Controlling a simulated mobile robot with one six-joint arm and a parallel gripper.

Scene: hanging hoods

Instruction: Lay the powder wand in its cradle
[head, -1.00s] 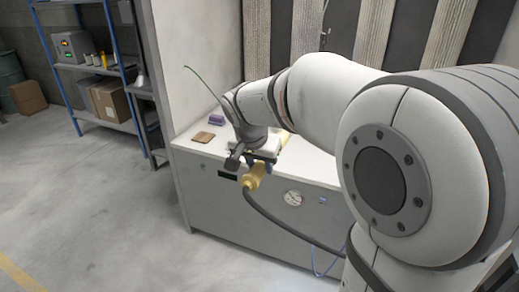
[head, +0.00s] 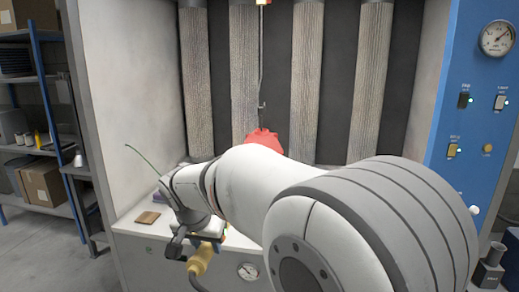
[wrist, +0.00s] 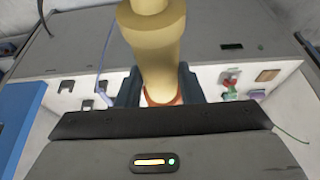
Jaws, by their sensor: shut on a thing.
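The powder wand (head: 200,260) is pale yellow with a dark hose at its lower end. My gripper (head: 207,240) is shut on it, above the front part of the white booth shelf. In the wrist view the wand (wrist: 158,55) stands between the two dark fingers of my gripper (wrist: 158,88), with an orange ring near its hidden end. Small grey holders (wrist: 86,105) stand on the white shelf at the left of the wrist view; I cannot tell whether they are the cradle. My arm hides much of the shelf in the head view.
A brown pad (head: 148,217) lies on the shelf left of my gripper. A red piece (head: 263,139) shows behind my arm, below a hook. A blue control panel (head: 480,130) stands at the right. Red and green items (wrist: 230,88) are on the shelf.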

